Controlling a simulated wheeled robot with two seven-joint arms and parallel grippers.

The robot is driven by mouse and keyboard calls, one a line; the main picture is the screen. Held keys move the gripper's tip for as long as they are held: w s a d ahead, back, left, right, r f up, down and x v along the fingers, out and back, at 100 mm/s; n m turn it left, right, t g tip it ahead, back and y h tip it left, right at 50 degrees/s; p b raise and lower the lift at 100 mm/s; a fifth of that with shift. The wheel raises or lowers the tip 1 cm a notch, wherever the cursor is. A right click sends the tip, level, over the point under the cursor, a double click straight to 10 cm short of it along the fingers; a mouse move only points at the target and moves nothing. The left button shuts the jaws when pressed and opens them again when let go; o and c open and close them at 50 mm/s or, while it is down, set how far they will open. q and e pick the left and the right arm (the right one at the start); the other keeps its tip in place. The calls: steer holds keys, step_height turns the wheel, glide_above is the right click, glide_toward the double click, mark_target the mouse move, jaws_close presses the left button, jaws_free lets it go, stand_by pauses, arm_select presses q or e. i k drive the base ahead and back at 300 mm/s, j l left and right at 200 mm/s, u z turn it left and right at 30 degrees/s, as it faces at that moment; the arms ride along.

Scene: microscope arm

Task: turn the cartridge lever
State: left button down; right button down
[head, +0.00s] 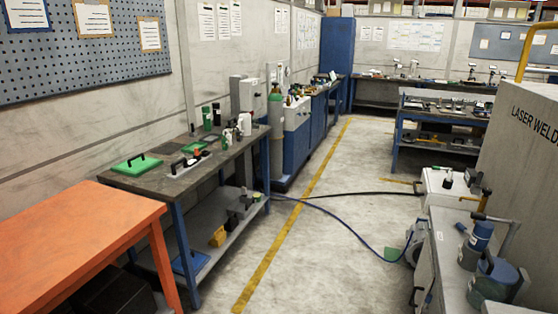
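I cannot make out a cartridge lever for certain in the head view. On the right, a grey bench carries blue-and-grey cylindrical devices (480,237), and a grey angled bar (508,226) rises beside them. A white box (440,186) with a small black part on top stands behind them. On the left, a dark workbench (172,183) holds a green plate with a black handle (137,164) and several small tools and bottles. Neither of my grippers is in view.
An orange table (75,235) fills the lower left. A blue hose (350,228) and a black cable cross the floor. A large grey laser welder cabinet (525,140) stands at right.

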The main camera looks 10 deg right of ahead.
mark_target(515, 224)
steer(key=z, duration=1.65)
